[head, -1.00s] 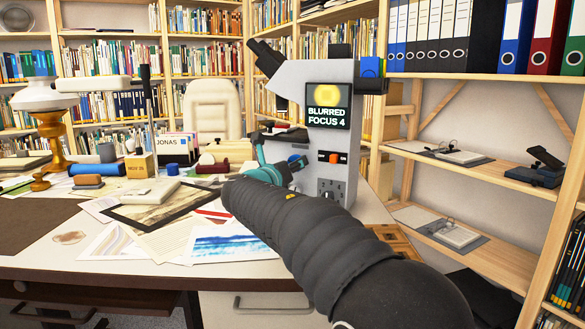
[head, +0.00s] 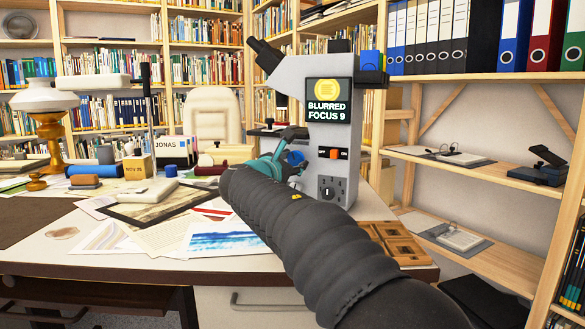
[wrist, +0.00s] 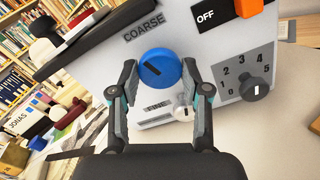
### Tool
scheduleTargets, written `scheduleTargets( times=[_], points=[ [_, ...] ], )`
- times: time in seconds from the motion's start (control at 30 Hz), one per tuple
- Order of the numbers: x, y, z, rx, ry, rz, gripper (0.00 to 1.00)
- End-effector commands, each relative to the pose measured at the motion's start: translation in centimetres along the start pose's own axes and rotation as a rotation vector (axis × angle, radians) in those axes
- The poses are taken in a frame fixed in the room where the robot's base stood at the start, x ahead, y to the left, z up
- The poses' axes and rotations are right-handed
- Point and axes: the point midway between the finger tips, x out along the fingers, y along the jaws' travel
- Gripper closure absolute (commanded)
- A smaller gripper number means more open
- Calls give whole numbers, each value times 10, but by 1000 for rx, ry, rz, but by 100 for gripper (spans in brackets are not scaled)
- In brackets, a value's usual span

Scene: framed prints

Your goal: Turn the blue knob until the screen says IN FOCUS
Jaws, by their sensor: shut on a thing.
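The grey microscope (head: 318,99) stands on the desk, and its screen (head: 327,100) reads BLURRED FOCUS 9. The blue knob (wrist: 160,68) is on its side, below the word COARSE in the wrist view, with a dark slanted mark on its face. In the head view the knob (head: 295,158) is partly behind my gripper (head: 291,148). In the wrist view my gripper (wrist: 159,72) has one finger on each side of the blue knob and is shut on it. A small whitish knob (wrist: 183,111) sits just below it.
A grey numbered dial (wrist: 254,88) and an orange switch (head: 334,154) by OFF are beside the knob on the microscope. Papers, a JONAS box (head: 174,150) and an oil lamp (head: 45,110) crowd the desk to the left. Wooden shelves (head: 480,172) stand at right.

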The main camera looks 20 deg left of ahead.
Motion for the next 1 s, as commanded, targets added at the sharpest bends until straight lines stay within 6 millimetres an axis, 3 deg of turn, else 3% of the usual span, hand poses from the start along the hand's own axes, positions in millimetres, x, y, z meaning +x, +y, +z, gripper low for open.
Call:
scheduleTargets(
  times=[0.3, 0.83, 0.87, 0.93, 1.0],
  points=[
    [0, 0, -1, 116, 1, 1, 88],
    [0, 0, -1, 136, 1, 1, 88],
    [0, 0, -1, 136, 1, 1, 48],
    [0, 0, -1, 136, 1, 1, 31],
    [0, 0, -1, 136, 1, 0, 28]
  ],
)
